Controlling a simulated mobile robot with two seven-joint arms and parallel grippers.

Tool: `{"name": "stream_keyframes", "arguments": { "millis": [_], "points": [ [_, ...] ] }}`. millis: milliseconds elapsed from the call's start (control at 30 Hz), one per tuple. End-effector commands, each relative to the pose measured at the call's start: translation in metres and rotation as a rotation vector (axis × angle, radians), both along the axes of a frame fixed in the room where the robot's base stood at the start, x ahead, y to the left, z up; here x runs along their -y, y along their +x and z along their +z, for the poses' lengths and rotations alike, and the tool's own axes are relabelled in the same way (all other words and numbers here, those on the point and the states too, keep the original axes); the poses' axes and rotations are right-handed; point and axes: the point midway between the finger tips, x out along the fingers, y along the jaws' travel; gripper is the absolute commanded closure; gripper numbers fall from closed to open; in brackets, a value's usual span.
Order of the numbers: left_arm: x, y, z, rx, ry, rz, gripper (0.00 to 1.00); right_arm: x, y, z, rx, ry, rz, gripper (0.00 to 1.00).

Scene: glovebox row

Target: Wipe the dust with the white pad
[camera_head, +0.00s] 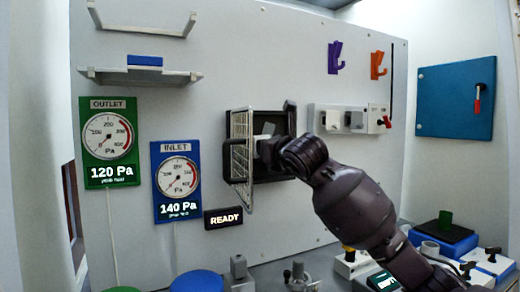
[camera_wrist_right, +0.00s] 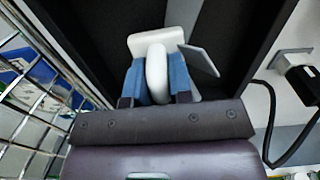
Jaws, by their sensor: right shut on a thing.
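My right gripper (camera_wrist_right: 157,85) is shut on the white handle of the white pad (camera_wrist_right: 148,40) in the right wrist view, its blue fingers on either side of the handle. In the head view, my right arm reaches from the lower right into the dark open box (camera_head: 287,121) on the wall panel, and its wrist hides most of the pad and gripper. A thin light grey plate (camera_wrist_right: 200,60) stands tilted beside the pad. I cannot make out the dust clearly. My left gripper is not in view.
The box's wire-grille door (camera_head: 239,160) stands open on the left, close to my right wrist. A black plug with a cable (camera_wrist_right: 303,82) is to the right in the wrist view. Outlet (camera_head: 108,135) and inlet (camera_head: 178,175) gauges hang left of the box.

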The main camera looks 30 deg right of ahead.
Motion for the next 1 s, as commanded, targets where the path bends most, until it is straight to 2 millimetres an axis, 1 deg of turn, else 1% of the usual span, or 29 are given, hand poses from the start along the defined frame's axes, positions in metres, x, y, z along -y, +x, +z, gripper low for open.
{"name": "stream_keyframes", "arguments": {
  "millis": [33, 133, 367, 533, 900, 1000],
  "points": [
    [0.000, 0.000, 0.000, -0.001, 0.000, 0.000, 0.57, 0.004, 0.000, 0.000, -0.001, 0.000, -0.001, 1.00],
    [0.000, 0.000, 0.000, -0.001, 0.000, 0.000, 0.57, 0.008, -0.001, 0.000, 0.000, 0.000, -0.001, 1.00],
    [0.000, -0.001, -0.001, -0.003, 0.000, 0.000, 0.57, 0.007, 0.002, 0.000, 0.000, 0.001, 0.001, 1.00],
    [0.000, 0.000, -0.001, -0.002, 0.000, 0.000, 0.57, -0.002, 0.003, 0.001, 0.002, 0.000, 0.001, 1.00],
    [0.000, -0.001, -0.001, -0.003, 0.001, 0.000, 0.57, -0.029, 0.007, 0.000, 0.000, 0.001, 0.002, 1.00],
    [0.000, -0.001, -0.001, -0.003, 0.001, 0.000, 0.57, -0.032, 0.008, 0.000, 0.000, 0.000, 0.001, 1.00]
  ]
}}
